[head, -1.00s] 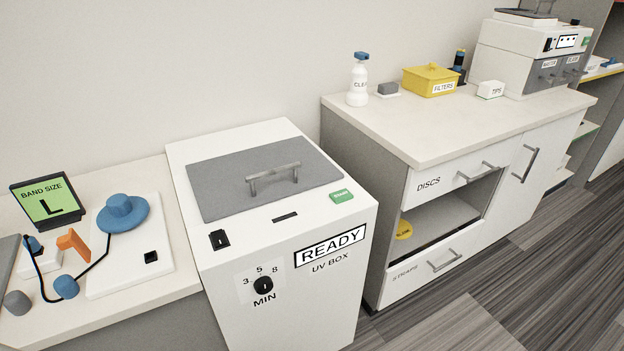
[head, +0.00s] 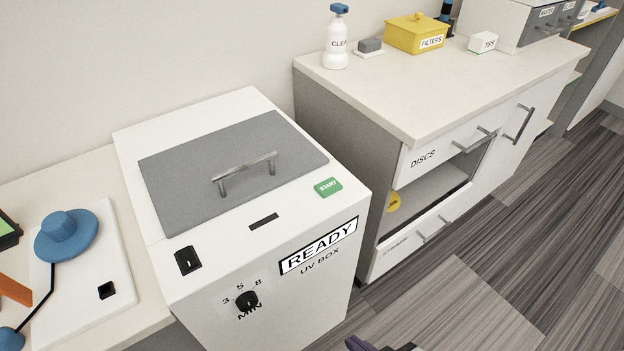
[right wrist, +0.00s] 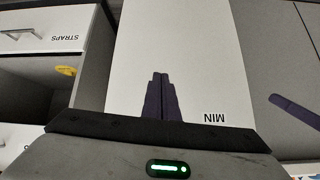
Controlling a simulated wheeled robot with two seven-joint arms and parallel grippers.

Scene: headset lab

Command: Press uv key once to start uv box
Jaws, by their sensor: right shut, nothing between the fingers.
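The white UV box (head: 215,323) stands in the middle of the head view, its grey lid (head: 205,165) down. A green START key (head: 327,187) sits on the right of its top face. Its front panel (head: 318,245) reads READY, with UV BOX printed below. My right gripper (right wrist: 160,76) is shut and empty in the right wrist view, in front of the white front face, where MIN reads upside down. In the head view only a dark tip of it (head: 362,344) shows at the bottom edge, below and apart from the START key.
A black rocker switch (head: 187,260) and a MIN dial (head: 246,300) are also on the box. A cabinet (head: 400,105) with an open shelf stands close on the right. A blue hat-shaped piece (head: 67,233) lies on the left counter. The floor (head: 470,290) front right is clear.

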